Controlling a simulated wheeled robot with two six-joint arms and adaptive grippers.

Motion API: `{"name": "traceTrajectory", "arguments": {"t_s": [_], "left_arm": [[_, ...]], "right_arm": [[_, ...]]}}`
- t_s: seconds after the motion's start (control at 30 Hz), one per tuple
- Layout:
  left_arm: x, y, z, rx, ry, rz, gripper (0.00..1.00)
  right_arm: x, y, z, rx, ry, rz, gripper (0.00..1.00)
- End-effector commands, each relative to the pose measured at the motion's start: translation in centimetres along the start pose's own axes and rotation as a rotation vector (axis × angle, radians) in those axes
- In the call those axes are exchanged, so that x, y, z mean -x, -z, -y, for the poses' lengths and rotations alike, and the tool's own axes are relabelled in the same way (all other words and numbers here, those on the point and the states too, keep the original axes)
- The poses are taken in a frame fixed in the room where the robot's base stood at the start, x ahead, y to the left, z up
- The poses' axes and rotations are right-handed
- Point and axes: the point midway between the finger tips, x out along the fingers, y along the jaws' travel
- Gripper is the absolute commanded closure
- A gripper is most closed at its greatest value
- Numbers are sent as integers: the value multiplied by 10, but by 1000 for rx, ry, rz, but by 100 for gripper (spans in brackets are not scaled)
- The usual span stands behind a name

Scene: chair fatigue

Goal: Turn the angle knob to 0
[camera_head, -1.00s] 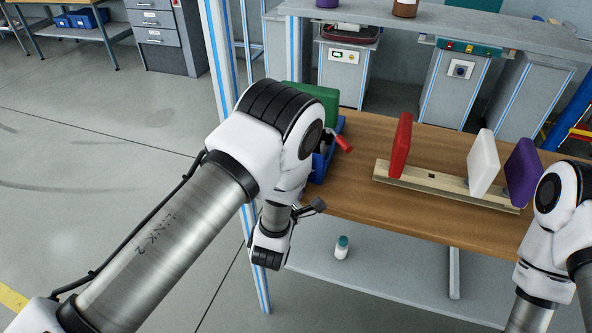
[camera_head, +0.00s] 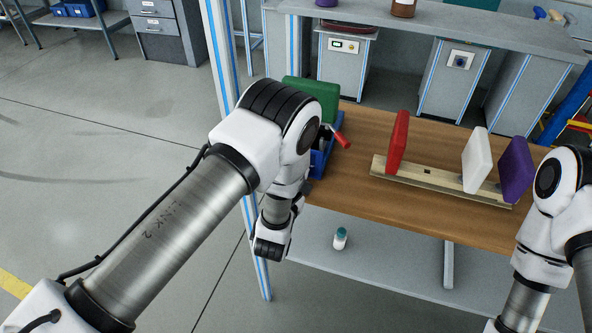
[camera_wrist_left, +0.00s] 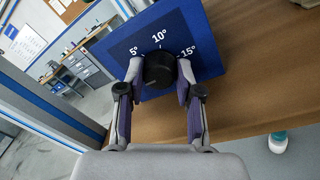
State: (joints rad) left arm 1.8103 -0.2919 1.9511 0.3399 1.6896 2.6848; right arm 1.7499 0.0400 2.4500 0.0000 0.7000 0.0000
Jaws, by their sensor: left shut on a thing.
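The black angle knob (camera_wrist_left: 158,74) sits on a blue dial panel (camera_wrist_left: 205,56) with white marks reading 5°, 10° and 15° in the left wrist view. The 0 mark is not visible, and I cannot read the knob's pointer clearly. My left gripper (camera_wrist_left: 160,82) is shut on the knob, one finger on each side. In the head view the blue fixture (camera_head: 318,162) carrying the panel is mostly behind my left arm, which hides the knob and left fingertips. My right arm is at the right edge; its gripper is out of view.
A green pad (camera_head: 314,98) and a red handle (camera_head: 341,136) are at the fixture. A wooden rail (camera_head: 430,181) with red (camera_head: 397,142), white (camera_head: 477,160) and purple (camera_head: 515,170) pads lies on the wooden table (camera_head: 350,190). A small bottle (camera_head: 340,238) stands on the lower shelf.

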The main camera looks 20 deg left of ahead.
Motion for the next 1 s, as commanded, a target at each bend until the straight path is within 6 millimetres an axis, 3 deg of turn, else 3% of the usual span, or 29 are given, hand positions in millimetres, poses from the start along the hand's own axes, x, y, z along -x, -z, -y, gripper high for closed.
{"name": "traceTrajectory", "arguments": {"t_s": [0.2, 0.23, 0.27, 0.3, 0.67, 1.0], "left_arm": [[0, 1, 1, 0, 2, -3, 100], [0, 1, 1, 0, 2, -3, 54], [0, 1, 1, 0, 2, -2, 44], [0, 1, 1, 0, 2, -2, 40], [7, 1, 1, -2, 3, -2, 40], [68, 2, 1, -3, 4, -4, 40]], "right_arm": [[0, 0, 0, 0, 0, 0, 60], [0, 0, 0, 0, 0, 0, 60], [0, 0, 0, 0, 0, 0, 60], [0, 0, 0, 0, 0, 0, 60], [0, 0, 0, 0, 0, 0, 60], [0, 0, 0, 0, 0, 0, 60]]}}
